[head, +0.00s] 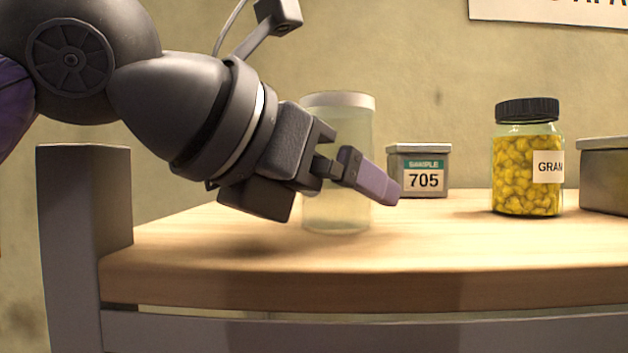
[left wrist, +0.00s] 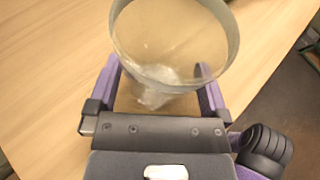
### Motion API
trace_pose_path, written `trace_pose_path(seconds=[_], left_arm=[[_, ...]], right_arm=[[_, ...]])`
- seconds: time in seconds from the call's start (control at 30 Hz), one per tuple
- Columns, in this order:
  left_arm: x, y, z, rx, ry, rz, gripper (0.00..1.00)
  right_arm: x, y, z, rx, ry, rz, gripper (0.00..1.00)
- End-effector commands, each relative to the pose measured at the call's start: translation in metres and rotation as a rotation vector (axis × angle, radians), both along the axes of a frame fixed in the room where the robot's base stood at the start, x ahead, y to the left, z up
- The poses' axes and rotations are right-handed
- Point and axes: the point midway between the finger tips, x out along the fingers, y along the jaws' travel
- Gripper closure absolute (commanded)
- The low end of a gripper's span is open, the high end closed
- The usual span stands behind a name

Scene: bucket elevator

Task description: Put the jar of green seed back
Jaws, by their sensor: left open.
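No jar with green seed shows in either view. A clear jar (head: 338,215) with a pale rim or lid stands upright on the wooden table, partly behind my left gripper (head: 372,182). It looks empty. In the left wrist view the same clear jar (left wrist: 165,45) is seen from above, its grey round rim nearest the camera. The purple fingers of my left gripper (left wrist: 158,85) are open, one on each side of the jar. I cannot tell whether they touch it. My right gripper is not in view.
A jar of yellow grain (head: 527,180) with a black lid stands to the right. A grey tin (head: 419,160) labelled SAMPLE 705 stands between the jars. Another tin (head: 606,180) is at the right edge. The table's (head: 480,245) front part is clear.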

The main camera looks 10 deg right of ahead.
Motion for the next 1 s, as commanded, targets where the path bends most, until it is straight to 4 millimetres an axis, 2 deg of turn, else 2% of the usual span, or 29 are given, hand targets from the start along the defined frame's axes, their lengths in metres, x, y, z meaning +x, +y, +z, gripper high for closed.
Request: trace_pose_path(seconds=[0.1, 0.17, 0.4, 0.53, 0.7, 1.0], left_arm=[[-0.001, 0.002, 0.005, -0.002, 0.0, 0.001, 0.0], [-0.006, 0.012, 0.007, -0.004, -0.003, 0.003, 0.0], [-0.037, 0.068, 0.032, -0.005, -0.003, 0.003, 0.0], [-0.049, 0.088, 0.044, -0.003, -0.003, 0.003, 0.0], [-0.054, 0.097, 0.049, 0.0, -0.002, -0.001, 0.0], [-0.054, 0.097, 0.049, 0.001, -0.002, -0.001, 0.0]], right_arm=[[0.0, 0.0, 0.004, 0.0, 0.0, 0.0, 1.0], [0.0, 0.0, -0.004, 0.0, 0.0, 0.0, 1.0], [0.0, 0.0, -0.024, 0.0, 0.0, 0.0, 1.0], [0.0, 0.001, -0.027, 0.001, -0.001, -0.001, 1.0], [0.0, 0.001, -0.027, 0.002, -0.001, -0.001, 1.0], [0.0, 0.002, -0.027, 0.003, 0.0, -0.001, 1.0]])
